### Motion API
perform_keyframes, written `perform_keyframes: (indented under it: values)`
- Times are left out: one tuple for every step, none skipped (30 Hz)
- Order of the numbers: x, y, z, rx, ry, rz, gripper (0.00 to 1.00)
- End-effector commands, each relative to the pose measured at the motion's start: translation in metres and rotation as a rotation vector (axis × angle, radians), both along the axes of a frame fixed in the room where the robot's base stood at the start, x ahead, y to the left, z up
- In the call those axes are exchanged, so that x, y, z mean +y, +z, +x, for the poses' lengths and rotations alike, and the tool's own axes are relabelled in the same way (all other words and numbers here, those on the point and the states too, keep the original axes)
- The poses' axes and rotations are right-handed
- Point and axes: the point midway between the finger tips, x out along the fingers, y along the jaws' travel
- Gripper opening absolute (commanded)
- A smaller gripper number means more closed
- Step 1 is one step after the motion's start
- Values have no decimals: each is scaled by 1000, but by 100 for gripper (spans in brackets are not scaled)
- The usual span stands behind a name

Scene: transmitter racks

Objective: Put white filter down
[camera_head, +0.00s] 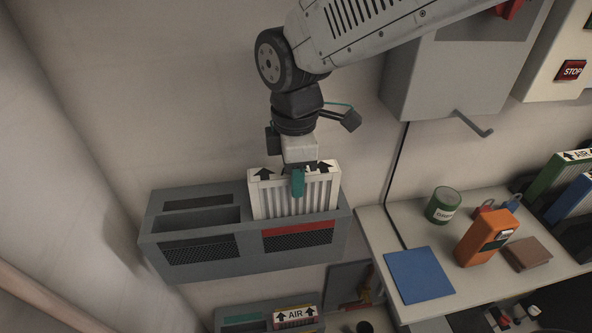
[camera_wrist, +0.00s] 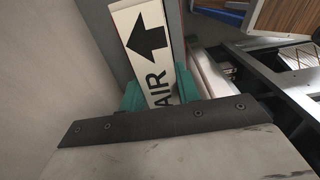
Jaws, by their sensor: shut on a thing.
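The white filter (camera_head: 292,200) has pleated ribs and black arrows on its top edge. It stands nearly upright in the right-hand slot of a grey wall holder (camera_head: 190,250), above a red strip (camera_head: 299,234). Its lower part is hidden behind the holder's front wall. My gripper (camera_head: 298,183) comes from above and is shut on the filter's top edge; one teal finger shows in front. In the wrist view, the filter's top edge (camera_wrist: 147,45), with an arrow and "AIR", lies between the teal fingers (camera_wrist: 160,97).
The holder's left-hand slot (camera_head: 200,218) is empty. A table (camera_head: 375,235) at right bears a green can (camera_head: 443,205), an orange device (camera_head: 486,238), a blue panel (camera_head: 419,275) and a brown block (camera_head: 527,254). A grey cabinet (camera_head: 445,80) hangs right of my arm. Another AIR filter (camera_head: 296,316) is below.

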Motion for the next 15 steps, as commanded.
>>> perform_keyframes:
  values:
    - [0, -2, 0, 1, 0, 0, 0]
    - [0, -3, 0, 1, 0, 0, 0]
    - [0, -4, 0, 1, 0, -1, 0]
    - [0, -5, 0, 1, 0, -1, 0]
    - [0, -5, 0, 1, 0, -1, 0]
    - [0, -5, 0, 1, 0, 0, 0]
    - [0, -5, 0, 1, 0, 0, 0]
    - [0, -5, 0, 1, 0, 0, 41]
    - [0, -5, 0, 1, 0, 0, 52]
    - [0, -5, 0, 1, 0, 0, 54]
    - [0, -5, 0, 1, 0, 0, 54]
    - [0, -5, 0, 1, 0, 0, 54]
    - [0, -5, 0, 1, 0, 0, 54]
    - [0, -5, 0, 1, 0, 0, 54]
    - [0, -5, 0, 1, 0, 0, 54]
